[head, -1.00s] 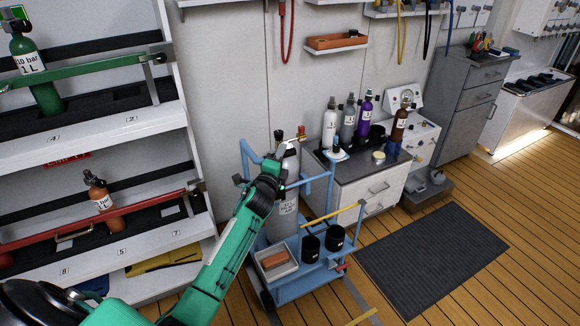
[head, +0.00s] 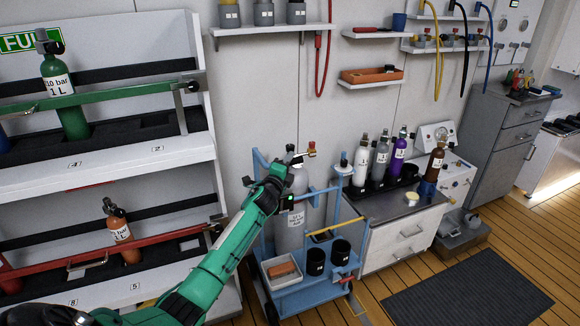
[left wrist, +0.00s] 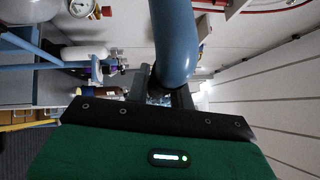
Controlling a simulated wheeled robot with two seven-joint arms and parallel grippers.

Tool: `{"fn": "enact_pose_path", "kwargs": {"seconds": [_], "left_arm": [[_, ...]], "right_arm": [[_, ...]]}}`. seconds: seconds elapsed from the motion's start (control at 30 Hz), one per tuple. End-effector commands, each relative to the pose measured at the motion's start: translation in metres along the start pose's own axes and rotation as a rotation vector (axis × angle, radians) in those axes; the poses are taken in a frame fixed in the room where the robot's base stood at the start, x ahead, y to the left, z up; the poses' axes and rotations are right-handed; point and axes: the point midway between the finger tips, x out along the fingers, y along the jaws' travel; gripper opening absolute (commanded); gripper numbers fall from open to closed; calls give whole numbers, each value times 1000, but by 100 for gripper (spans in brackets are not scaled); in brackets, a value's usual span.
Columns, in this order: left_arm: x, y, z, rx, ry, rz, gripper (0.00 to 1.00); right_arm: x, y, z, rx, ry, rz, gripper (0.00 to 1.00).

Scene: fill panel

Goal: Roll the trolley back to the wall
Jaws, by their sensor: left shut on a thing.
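The blue trolley (head: 318,292) stands on the wooden floor near the wall, in the middle of the head view. It carries a large grey cylinder (head: 297,218), two black cups and a small tray (head: 282,270). My left gripper (head: 283,180) is at the top of the trolley's frame. In the left wrist view its jaws (left wrist: 165,92) are shut on a thick blue tube, the trolley handle (left wrist: 174,45). My arm hides part of the trolley's left side. My right gripper is not in view.
A bottle rack (head: 110,155) stands close on the left. A grey-topped cabinet (head: 400,205) with several small bottles stands right of the trolley. A dark mat (head: 470,295) lies on the floor at the right. Wall shelves (head: 270,29) hang above.

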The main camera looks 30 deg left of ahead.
Motion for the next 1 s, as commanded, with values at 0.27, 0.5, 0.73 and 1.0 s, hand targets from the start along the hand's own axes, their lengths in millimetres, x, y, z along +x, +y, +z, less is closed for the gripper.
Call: {"fn": "enact_pose_path", "kwargs": {"seconds": [0.27,0.5,0.73,1.0], "left_arm": [[2,-1,4,0,-4,0,0],[2,-1,5,0,-5,-1,40],[2,0,3,0,-3,0,44],[-11,1,3,1,-2,1,44]], "right_arm": [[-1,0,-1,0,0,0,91],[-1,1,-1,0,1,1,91],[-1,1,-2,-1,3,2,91],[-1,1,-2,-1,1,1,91]]}}
